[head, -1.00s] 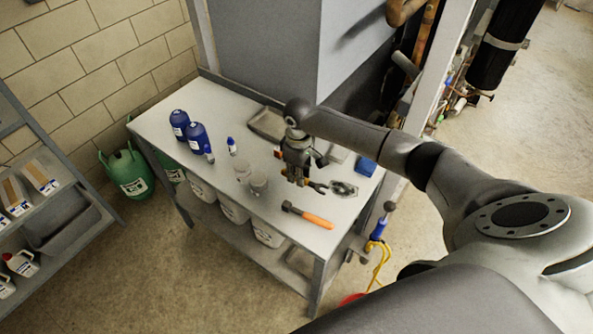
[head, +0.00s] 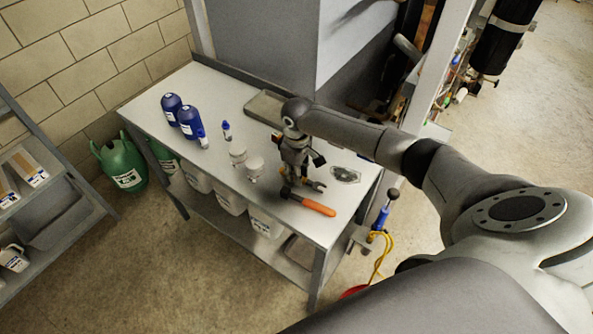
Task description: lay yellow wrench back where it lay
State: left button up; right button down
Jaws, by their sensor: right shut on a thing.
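My right gripper (head: 290,180) points down over the workbench (head: 225,108), between the two small pale containers and the round dark-grey patch. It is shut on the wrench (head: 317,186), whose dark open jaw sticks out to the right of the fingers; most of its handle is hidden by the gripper. The wrench is low over the bench top, close behind the orange-handled hammer (head: 313,206); I cannot tell whether it touches the bench or the hammer. My left gripper is not in view.
Two blue bottles (head: 188,122) and small tubes stand at the left of the bench. Two pale containers (head: 254,168) stand just left of my gripper. A grey tray (head: 264,106) lies at the back. A round dark-grey patch (head: 345,175) lies at the right, with bare bench around it.

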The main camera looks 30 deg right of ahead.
aim_at(278, 171)
jog(key=shift+w+a, duration=0.15)
jog(key=shift+w, duration=0.2)
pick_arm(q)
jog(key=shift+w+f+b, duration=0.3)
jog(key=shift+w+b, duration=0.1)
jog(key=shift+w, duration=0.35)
pick_arm(e)
jog(key=shift+w+a, duration=0.25)
jog(key=shift+w, duration=0.2)
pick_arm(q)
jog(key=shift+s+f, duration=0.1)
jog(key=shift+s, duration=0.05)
pick_arm(e)
jog(key=shift+w+a, duration=0.15)
jog(key=shift+w, duration=0.05)
jog(key=shift+w+a, duration=0.1)
jog(key=shift+w, duration=0.15)
pick_arm(q)
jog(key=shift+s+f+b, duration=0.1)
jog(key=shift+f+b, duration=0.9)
jog(key=shift+b, duration=0.1)
pick_arm(e)
jog(key=shift+w+a, duration=0.4)
jog(key=shift+w, duration=0.3)
jog(key=shift+w+a, duration=0.4)
jog(key=shift+w, duration=0.3)
